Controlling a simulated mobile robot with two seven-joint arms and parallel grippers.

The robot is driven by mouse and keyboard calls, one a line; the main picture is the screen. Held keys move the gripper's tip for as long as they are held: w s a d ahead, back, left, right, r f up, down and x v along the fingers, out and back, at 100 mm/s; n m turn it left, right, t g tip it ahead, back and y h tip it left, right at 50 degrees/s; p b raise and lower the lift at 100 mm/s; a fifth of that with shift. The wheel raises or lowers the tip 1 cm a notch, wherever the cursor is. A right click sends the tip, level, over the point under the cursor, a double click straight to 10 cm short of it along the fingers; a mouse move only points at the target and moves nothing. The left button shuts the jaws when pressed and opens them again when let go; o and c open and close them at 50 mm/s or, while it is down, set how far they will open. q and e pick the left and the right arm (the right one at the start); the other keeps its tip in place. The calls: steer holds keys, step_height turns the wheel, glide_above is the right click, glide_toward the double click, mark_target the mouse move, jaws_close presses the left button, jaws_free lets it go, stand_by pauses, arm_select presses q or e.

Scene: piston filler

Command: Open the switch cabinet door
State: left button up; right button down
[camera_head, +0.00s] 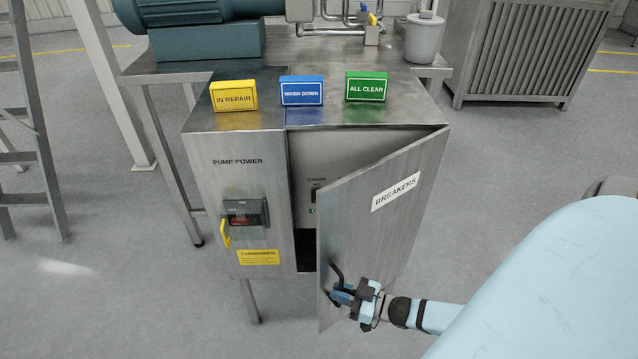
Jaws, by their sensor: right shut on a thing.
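The switch cabinet (240,190) is a grey metal box in the middle of the head view. Its right-hand door (385,215), labelled BREAKERS, stands partly open, hinged on the right, with its left edge swung out towards me. A dark handle (337,274) sits low near the door's free edge. My right gripper (345,292) is at this handle and shut on it. Through the gap a light inner panel (308,165) with switches shows in part; the door hides the rest. My left gripper is not in view.
Yellow IN REPAIR (233,96), blue WASH DOWN (302,91) and green ALL CLEAR (366,87) signs stand on the cabinet top. The left front carries a red switch (244,219) with a yellow hook. A ladder (30,130) stands left. Floor before the cabinet is clear.

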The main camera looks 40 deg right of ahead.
arm_select(q)
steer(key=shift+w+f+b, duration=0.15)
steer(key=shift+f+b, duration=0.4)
steer(key=shift+b, duration=0.35)
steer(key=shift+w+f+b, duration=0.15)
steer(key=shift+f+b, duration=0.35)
steer(key=shift+b, duration=0.35)
arm_select(e)
steer(key=s+d+n+g+y, duration=0.3)
steer(key=s+d+n+g, duration=0.1)
steer(key=s, duration=0.6)
steer(key=s+d+n+g+y, duration=0.3)
steer(key=s+d+g, duration=0.3)
steer(key=s+d, duration=0.2)
steer(key=s+d+n+g+y, duration=0.3)
steer(key=s+d, duration=0.3)
steer(key=s, duration=0.6)
steer(key=shift+n+g+y, duration=0.3)
steer(key=shift+n+g, duration=0.6)
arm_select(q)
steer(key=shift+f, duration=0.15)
arm_select(e)
steer(key=shift+s, duration=0.1)
steer(key=c, duration=1.2)
jaws_free()
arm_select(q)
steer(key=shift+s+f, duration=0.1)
